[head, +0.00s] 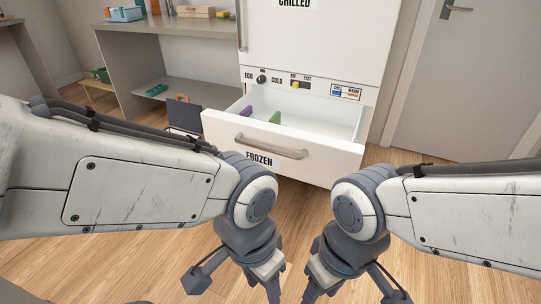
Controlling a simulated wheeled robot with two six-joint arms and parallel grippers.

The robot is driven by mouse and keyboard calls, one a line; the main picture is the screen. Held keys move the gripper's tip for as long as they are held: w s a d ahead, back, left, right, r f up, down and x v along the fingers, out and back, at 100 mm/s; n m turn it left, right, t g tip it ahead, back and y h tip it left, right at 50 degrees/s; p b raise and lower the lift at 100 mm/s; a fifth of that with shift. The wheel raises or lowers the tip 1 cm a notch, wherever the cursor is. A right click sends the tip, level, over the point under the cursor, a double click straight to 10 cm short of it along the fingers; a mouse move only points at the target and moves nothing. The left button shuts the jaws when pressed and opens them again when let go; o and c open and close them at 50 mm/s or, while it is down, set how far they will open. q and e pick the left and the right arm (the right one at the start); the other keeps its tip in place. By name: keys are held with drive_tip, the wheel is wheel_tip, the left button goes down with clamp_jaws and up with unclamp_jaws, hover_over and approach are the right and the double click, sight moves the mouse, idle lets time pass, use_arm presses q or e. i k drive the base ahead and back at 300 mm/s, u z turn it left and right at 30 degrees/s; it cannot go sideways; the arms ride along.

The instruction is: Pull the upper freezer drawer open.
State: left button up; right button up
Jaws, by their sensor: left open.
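The white freezer drawer marked FROZEN (330,166) stands pulled out from the fridge-freezer, and its white inside shows from above. Its grey bar handle (271,147) runs across the front. A purple piece (246,112) and a green piece (275,118) are inside on the left. My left gripper (264,286) is open, low in the picture, below and apart from the handle. My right gripper (320,288) is beside it, also clear of the drawer; its fingertips are partly cut off, so its opening is unclear. Any lower drawer is hidden.
Above the drawer are a knob (262,79), a small slider panel (300,84) and the white CHILLED door (320,40). A grey counter (170,29) with shelves stands left. A dark box (185,114) sits on the floor beside the drawer. A grey door (470,90) is right.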

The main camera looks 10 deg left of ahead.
sight(313, 144)
drive_tip(key=z, duration=1.05)
drive_tip(key=i, duration=0.9)
drive_tip(key=u, duration=1.7)
